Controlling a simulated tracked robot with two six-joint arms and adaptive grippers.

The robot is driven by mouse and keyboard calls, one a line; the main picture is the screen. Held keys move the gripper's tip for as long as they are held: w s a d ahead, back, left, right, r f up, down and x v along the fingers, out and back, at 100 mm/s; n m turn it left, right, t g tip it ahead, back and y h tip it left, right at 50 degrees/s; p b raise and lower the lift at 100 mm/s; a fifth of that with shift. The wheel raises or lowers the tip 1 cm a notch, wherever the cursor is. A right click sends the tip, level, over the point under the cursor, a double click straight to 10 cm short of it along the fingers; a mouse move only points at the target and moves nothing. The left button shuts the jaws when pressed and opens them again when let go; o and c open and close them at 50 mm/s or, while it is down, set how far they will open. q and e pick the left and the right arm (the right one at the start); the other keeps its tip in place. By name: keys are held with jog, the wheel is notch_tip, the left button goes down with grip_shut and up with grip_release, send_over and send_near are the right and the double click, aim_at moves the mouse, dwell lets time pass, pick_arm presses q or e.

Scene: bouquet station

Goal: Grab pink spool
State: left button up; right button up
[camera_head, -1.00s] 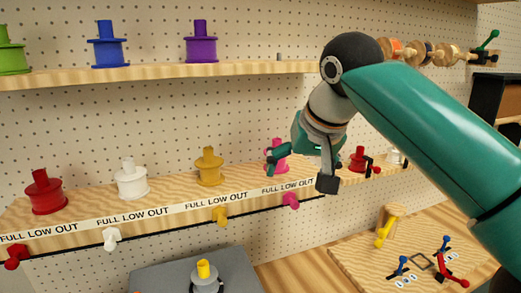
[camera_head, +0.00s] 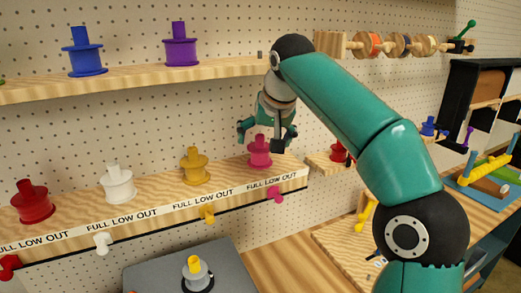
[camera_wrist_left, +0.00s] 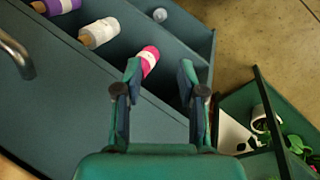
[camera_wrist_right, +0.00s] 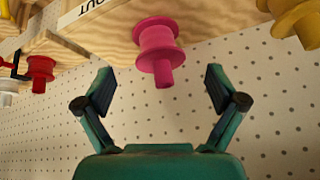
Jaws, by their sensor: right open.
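The pink spool (camera_head: 260,157) stands upright at the right end of the lower shelf. My right gripper (camera_head: 261,137) is open, just above the spool's top in the head view. In the right wrist view, the pink spool (camera_wrist_right: 158,45) appears upside down, beyond the spread fingertips (camera_wrist_right: 158,75) and roughly centred between them; neither finger touches it. My left gripper (camera_wrist_left: 160,70) is open and empty over a teal drawer unit, with a pink roll (camera_wrist_left: 147,60) in a compartment beyond its left finger. The left gripper is outside the head view.
Yellow (camera_head: 195,166), white (camera_head: 118,184) and red (camera_head: 32,202) spools share the lower shelf (camera_head: 150,206). Blue (camera_head: 82,53) and purple (camera_head: 180,46) spools stand on the upper shelf. A pegboard is behind. A pink peg (camera_head: 275,194) juts from the shelf front below the spool.

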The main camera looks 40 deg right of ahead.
aim_at(261, 147)
jog(key=x, duration=0.5)
jog(key=shift+w+b, duration=0.1)
jog(key=shift+b, duration=0.2)
jog(key=c, duration=1.2)
jog(key=shift+o, duration=0.2)
jog(key=shift+r, duration=0.15)
